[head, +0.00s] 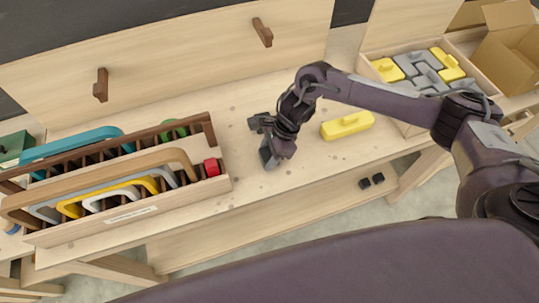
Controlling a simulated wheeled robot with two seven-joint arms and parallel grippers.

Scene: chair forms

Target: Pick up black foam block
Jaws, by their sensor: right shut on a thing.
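My right gripper (263,141) is low over the middle of the wooden workbench (240,185), reaching in from the right. Its two grey fingertips are spread apart around something that hardly shows. The black foam block is not clearly distinguishable there, because the gripper is dark and hides what is between its fingers. My left gripper is not in view.
A wooden rack (225,183) with coloured handles and a red block (211,167) stands left. A yellow block (347,125) lies right of the gripper. A tray (375,49) of grey and yellow pieces and a cardboard box (510,55) are at the back right.

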